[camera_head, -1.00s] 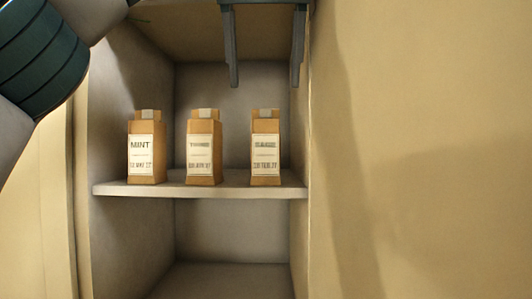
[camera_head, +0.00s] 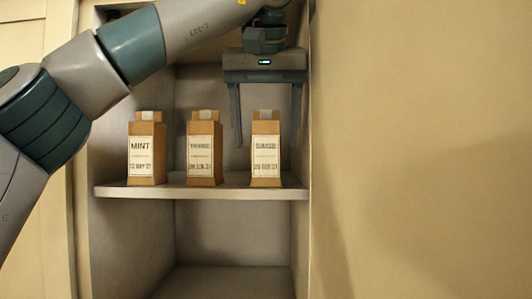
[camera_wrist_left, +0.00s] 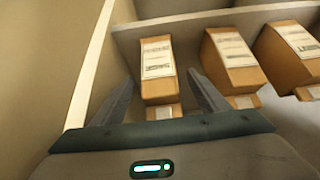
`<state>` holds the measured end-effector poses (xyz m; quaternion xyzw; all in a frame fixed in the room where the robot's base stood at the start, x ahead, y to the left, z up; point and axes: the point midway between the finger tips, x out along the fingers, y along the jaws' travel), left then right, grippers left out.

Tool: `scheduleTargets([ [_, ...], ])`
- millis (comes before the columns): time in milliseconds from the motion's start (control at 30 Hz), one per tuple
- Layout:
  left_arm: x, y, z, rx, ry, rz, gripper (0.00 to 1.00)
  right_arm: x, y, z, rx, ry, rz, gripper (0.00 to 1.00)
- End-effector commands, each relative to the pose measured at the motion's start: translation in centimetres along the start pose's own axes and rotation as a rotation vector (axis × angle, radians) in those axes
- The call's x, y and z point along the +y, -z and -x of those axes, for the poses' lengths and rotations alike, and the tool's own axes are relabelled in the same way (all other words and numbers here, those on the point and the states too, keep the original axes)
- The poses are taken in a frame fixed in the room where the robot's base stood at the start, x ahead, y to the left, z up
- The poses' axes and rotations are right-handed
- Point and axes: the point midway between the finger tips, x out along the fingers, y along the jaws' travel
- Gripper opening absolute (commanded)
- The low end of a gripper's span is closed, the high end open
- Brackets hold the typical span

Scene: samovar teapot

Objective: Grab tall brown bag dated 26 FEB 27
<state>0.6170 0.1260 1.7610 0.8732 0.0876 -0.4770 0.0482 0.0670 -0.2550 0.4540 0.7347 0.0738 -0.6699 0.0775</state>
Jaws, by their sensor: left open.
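Three tall brown paper bags stand upright in a row on a shelf. The right bag (camera_head: 266,170), labelled SAGE, has a small date line that seems to include FEB, but it is blurred. The middle bag (camera_head: 204,170) seems to read THYME and the left bag (camera_head: 146,172) reads MINT; their dates are hard to read. My left gripper (camera_head: 267,144) is open, pointing down, its fingers either side of the SAGE bag's upper part. The wrist view shows the SAGE bag (camera_wrist_left: 158,58) between the spread fingers, not gripped. My right gripper is not in view.
The shelf board (camera_head: 240,191) sits in a narrow cabinet niche with an empty compartment below. The niche's right wall (camera_head: 300,235) is close to my gripper's right finger. The middle bag (camera_wrist_left: 232,50) stands just beyond the other finger.

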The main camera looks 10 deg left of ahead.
Motion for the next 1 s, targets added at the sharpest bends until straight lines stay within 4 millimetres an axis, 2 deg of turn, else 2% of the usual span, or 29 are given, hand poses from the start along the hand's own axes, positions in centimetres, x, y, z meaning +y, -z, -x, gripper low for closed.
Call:
scheduleTargets([
  [267, -0.1, 0.0, -0.6, -0.001, 0.001, -0.002, 0.68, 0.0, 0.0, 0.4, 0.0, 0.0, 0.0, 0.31],
  [700, -0.1, -0.1, -4.9, -0.001, 0.001, 0.0, 0.68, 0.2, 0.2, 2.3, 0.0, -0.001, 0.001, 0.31],
  [1000, -0.1, -0.2, -5.2, 0.0, 0.0, 0.001, 0.68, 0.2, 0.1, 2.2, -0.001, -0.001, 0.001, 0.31],
])
